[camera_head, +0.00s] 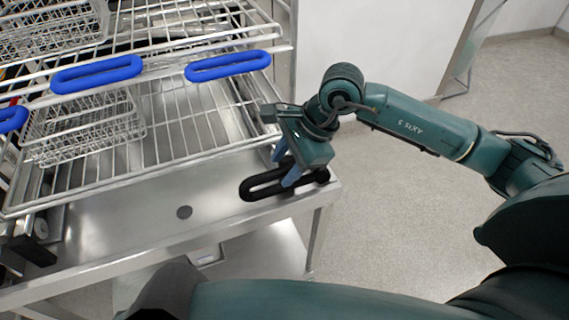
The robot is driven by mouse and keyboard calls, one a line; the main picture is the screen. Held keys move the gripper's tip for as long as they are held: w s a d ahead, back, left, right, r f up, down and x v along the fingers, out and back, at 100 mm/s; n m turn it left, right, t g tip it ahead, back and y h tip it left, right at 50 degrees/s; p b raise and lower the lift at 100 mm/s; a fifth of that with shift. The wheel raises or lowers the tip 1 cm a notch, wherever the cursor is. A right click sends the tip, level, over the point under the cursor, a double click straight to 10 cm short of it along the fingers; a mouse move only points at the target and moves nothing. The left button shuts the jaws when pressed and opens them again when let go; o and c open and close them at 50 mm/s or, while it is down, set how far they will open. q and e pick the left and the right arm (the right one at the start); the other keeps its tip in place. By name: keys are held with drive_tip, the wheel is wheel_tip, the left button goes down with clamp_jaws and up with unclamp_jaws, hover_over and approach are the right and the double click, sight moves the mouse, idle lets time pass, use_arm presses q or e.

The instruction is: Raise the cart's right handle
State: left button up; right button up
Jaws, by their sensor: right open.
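The cart (120,245) is a steel frame with a flat tray top. Its right handle is a black elongated loop (262,192) at the right end of the cart's front edge, lying low and roughly flat. My right gripper (284,170) is open at this handle, its blue fingertips pointing down, one of them reaching into or across the loop. The gripper body hides part of the handle, and I cannot tell whether the fingers touch it. Another black part, perhaps the other handle (28,250), is at the cart's left. My left gripper does not show.
Wire racks with blue handles (228,66) stand over the cart, and a wire basket (85,128) sits on the lower one. A white wall panel (375,40) is behind. The grey floor (400,230) right of the cart is clear apart from my arm above it.

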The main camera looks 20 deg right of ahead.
drive_tip(key=shift+a+f, duration=0.1)
drive_tip(key=shift+f, duration=0.25)
drive_tip(key=shift+c, duration=0.3)
clamp_jaws()
